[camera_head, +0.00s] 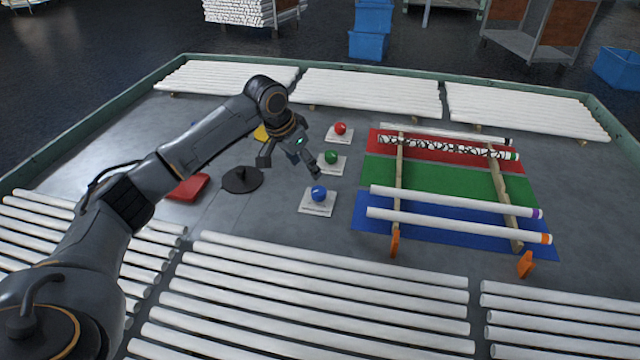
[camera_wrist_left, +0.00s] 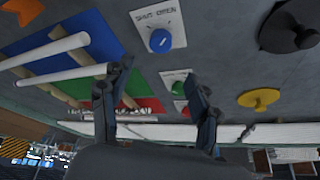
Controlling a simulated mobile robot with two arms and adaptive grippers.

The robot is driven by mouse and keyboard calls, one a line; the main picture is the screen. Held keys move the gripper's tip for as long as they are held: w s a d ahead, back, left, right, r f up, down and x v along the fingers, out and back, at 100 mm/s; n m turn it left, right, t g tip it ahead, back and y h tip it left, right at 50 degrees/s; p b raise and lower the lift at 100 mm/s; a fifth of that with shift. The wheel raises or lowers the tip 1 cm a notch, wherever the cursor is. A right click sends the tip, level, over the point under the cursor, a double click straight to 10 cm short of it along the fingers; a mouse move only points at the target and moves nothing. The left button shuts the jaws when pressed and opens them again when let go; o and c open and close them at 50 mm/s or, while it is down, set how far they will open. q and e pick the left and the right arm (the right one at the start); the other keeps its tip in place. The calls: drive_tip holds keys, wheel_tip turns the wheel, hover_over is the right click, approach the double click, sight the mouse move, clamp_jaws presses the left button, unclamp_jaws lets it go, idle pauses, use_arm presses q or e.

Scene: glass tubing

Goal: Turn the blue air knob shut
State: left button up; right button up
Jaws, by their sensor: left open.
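The blue air knob (camera_head: 319,193) sits on a white plate (camera_head: 317,208) on the grey table, nearest of three knobs in a column. In the left wrist view the blue knob (camera_wrist_left: 160,40) shows a white pointer line, and its plate carries the words SHUT and OPEN. My left gripper (camera_head: 291,168) is open and empty, above and behind the blue knob, close to the green knob (camera_head: 331,157). In the left wrist view its two fingers (camera_wrist_left: 158,85) stand wide apart with the blue knob beyond them. My right gripper is in neither view.
A red knob (camera_head: 340,128) stands behind the green one. A dark round lidded piece (camera_head: 242,179) and a red piece (camera_head: 188,187) lie left of the knobs. White tubes rest on wooden rails over coloured mats (camera_head: 375,215) to the right. Rows of white tubes (camera_head: 330,290) line the front.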

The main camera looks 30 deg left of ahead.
sight(319, 190)
use_arm(q)
drive_tip(key=x, duration=1.1)
drive_tip(key=shift+f, duration=0.2)
drive_tip(key=c, duration=1.2)
